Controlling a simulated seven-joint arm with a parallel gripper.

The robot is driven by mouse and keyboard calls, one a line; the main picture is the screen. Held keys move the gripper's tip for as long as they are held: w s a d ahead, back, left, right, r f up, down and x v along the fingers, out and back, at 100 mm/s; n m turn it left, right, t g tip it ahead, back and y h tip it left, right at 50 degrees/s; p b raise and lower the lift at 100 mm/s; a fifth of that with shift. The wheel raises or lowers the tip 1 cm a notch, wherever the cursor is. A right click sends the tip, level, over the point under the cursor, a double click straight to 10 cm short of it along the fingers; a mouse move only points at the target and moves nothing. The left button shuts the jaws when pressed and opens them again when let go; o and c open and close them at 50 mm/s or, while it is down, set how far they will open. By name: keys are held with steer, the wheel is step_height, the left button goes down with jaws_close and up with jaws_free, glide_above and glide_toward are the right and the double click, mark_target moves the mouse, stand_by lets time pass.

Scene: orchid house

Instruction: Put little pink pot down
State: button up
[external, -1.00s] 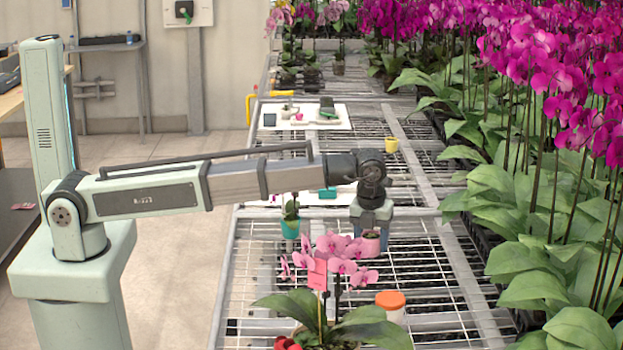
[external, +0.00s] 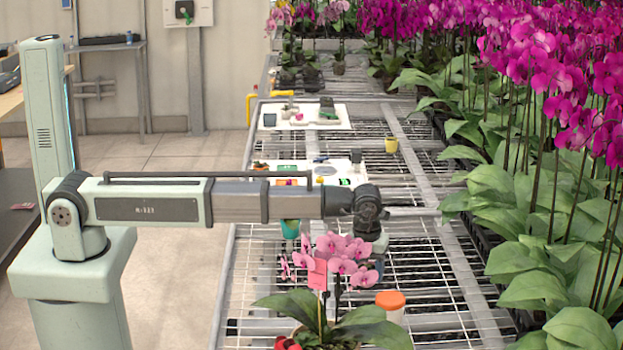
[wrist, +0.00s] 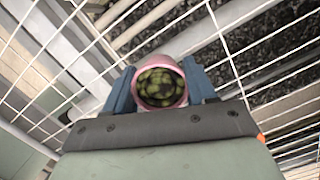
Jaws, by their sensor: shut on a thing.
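The little pink pot (wrist: 181,84) shows in the wrist view, seen from above, with dark and yellowish-green material inside. The blue fingers of my gripper (wrist: 161,82) are shut on its two sides. In the external view my gripper (external: 378,258) is low over the wire bench, behind the pink orchid blooms. The pot is hidden there by the blooms and gripper. I cannot tell whether its base touches the wire mesh.
The wire bench (external: 435,270) is mostly bare to the right. A potted pink orchid (external: 335,310) and an orange-lidded jar (external: 391,303) stand in front. A teal pot (external: 290,228) is to the left. White trays with small items lie behind.

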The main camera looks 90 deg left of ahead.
mark_target(366, 276)
steer(key=shift+f, duration=0.75)
steer(key=shift+f, duration=0.15)
steer(key=o, duration=1.1)
steer(key=shift+c, duration=0.2)
step_height(366, 276, up, 12)
steer(key=d, duration=0.1)
steer(key=shift+s+d, duration=0.3)
steer(key=shift+s, duration=0.05)
steer(key=shift+o, duration=0.4)
